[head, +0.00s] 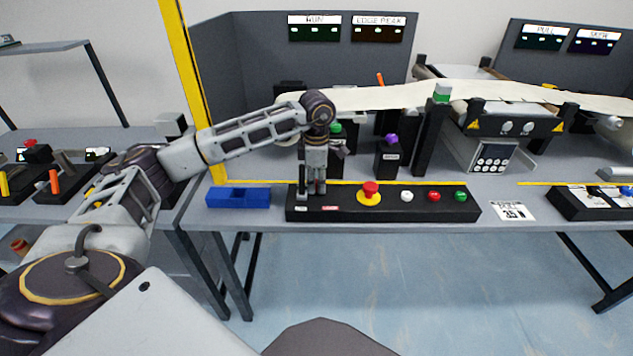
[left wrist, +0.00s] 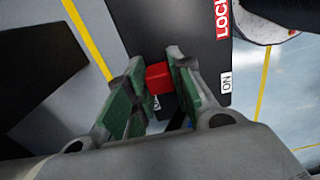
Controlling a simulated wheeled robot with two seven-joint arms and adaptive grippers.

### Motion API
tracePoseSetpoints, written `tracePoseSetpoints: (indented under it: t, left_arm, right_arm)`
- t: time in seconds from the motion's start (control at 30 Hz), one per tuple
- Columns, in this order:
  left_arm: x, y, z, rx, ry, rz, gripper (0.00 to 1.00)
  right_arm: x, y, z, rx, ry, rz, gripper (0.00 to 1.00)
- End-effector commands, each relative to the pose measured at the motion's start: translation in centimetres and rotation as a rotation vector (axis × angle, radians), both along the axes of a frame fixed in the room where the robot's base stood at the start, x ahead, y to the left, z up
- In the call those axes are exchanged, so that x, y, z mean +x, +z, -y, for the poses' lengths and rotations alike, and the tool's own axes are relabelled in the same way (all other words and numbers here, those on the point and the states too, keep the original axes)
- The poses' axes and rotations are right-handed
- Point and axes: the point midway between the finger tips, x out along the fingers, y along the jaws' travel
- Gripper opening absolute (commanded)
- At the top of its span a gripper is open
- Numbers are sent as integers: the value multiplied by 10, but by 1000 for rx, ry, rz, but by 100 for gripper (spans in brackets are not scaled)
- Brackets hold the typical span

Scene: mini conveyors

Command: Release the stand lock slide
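The red knob of the lock slide (left wrist: 158,78) shows in the left wrist view, on a black panel face with a "LOCK" label and an "ON" label. My left gripper (left wrist: 157,82) has its green-padded fingertips on both sides of this knob, and the knob fills the gap between them. In the head view my left gripper (head: 316,188) points down at the left end of the black control box (head: 335,207). The gripper mostly hides the slide there. My right gripper is not in view.
Right of my left gripper on the box are a red emergency button (head: 370,190), a white button (head: 407,196), a red button (head: 434,196) and a green button (head: 461,196). A blue tray (head: 238,196) lies left. A dark post (head: 430,140) and conveyor (head: 510,115) stand behind.

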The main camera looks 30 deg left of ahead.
Motion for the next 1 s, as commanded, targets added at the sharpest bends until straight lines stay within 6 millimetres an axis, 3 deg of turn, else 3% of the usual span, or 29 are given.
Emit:
tracePoseSetpoints:
  t: [0.1, 0.4, 1.0]
  left_arm:
    - [0, 0, 0, 0, 0, 0, 0]
    - [1, 0, 2, -1, 0, 1, 0]
    - [21, 1, 33, -2, 0, 3, 0]
  right_arm:
    - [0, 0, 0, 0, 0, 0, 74]
    - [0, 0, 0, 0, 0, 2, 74]
    - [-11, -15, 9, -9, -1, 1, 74]
